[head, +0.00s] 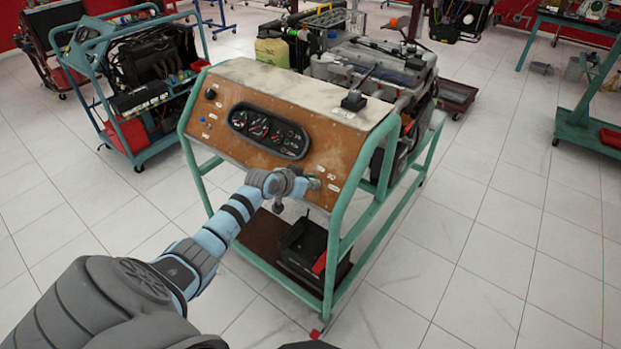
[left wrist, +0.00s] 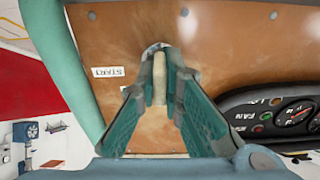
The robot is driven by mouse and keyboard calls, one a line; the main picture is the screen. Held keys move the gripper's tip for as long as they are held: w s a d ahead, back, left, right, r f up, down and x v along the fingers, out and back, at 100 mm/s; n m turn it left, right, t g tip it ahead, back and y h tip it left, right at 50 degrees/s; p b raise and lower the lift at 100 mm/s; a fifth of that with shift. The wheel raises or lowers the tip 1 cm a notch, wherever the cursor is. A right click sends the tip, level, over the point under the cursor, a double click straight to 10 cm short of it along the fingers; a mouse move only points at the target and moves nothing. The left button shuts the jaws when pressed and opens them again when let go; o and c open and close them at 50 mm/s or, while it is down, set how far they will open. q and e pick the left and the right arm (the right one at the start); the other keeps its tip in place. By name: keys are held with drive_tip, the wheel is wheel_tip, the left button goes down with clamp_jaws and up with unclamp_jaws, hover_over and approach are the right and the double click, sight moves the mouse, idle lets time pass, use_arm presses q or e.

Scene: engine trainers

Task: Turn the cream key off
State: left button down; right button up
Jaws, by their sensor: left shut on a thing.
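The cream key (left wrist: 160,80) shows in the left wrist view as a narrow upright bar in a round mount on the brown wooden panel (left wrist: 225,60). My left gripper (left wrist: 160,72) is shut on it, one green finger on each side. In the head view my left gripper (head: 311,184) is at the lower right of the trainer's panel (head: 215,120), and the key is hidden by the gripper there. My right gripper is not in view.
The gauge cluster (head: 269,131) is up and left of my gripper in the head view. The trainer's green frame (head: 335,250) runs close on the right.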

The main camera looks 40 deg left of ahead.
use_arm(q)
drive_tip(key=shift+f, duration=0.1)
idle(0.4)
drive_tip(key=c, duration=1.7)
unclamp_jaws()
drive_tip(key=v, duration=1.2)
drive_tip(key=shift+w, duration=0.1)
